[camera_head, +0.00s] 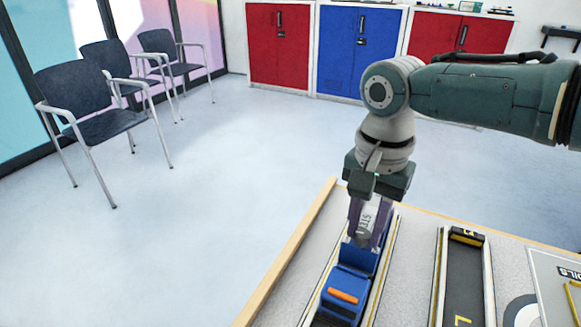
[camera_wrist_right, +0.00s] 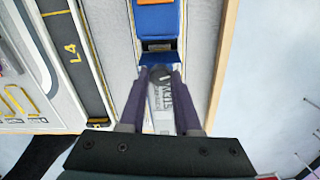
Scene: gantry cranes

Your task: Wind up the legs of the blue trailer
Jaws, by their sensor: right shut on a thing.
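My right gripper (camera_head: 368,236) points down over the lane at the left of the table. Its purple fingers are shut on a grey-white block (camera_head: 367,216) with dark lettering, partly legible as "STE". The block also shows between the fingers in the wrist view (camera_wrist_right: 161,98). Below it is a blue vehicle (camera_head: 347,282) with an orange bar on top, and its blue bed (camera_head: 378,256) extends under the gripper. Blue parts also show in the wrist view (camera_wrist_right: 156,21). I cannot tell cab from trailer for sure, nor whether the block touches the bed. No legs or crank are visible. My left gripper is out of view.
A second dark lane (camera_head: 466,275) marked "L" lies to the right, with a pale panel (camera_head: 553,285) beyond it. A wooden rim (camera_head: 290,252) edges the table. Chairs (camera_head: 95,110) and red and blue cabinets (camera_head: 355,48) stand beyond open floor.

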